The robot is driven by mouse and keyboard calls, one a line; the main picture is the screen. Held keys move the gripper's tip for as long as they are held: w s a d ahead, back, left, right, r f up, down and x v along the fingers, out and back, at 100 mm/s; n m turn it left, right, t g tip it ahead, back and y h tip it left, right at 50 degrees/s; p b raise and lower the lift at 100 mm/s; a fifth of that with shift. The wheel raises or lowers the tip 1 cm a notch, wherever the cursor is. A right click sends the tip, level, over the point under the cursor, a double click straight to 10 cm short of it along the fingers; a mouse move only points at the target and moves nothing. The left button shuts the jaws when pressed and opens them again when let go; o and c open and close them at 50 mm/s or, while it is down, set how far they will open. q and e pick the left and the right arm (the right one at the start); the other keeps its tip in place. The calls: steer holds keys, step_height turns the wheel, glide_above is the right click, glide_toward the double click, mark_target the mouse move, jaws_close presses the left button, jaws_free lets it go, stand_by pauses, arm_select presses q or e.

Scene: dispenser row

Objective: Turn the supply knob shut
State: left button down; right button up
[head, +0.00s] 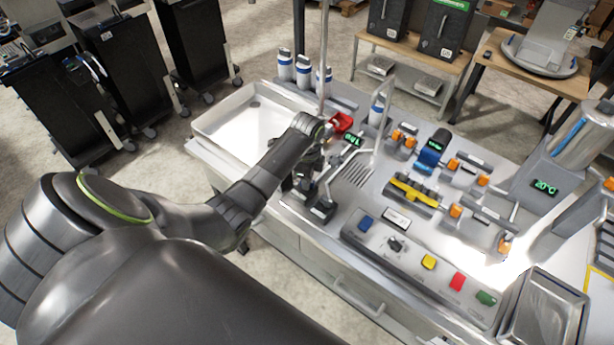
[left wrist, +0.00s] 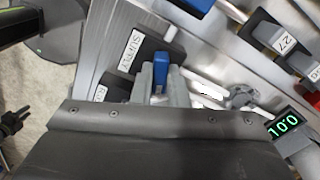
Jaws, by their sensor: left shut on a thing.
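The supply knob (left wrist: 161,61) is a small blue lever in the left wrist view. It stands by a black block with a white label reading SUPPLY (left wrist: 130,51). My left gripper (left wrist: 161,88) is shut on the knob, one grey finger on each side, and the fingers hide its lower part. In the head view my left gripper (head: 309,172) reaches down to the left part of the dispenser bench, and my wrist hides the knob there. My right gripper is not in view.
A green display reading 10.0 (left wrist: 283,124) is close by on the right. A second black block (head: 322,209) stands just in front of my gripper. A red part (head: 341,122) and thin upright pipes stand behind. A shallow tray (head: 215,131) lies to the left.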

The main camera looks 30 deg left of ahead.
arm_select(q)
steer(key=shift+m, duration=2.2)
steer(key=c, duration=1.4)
jaws_free()
steer(key=shift+c, duration=0.2)
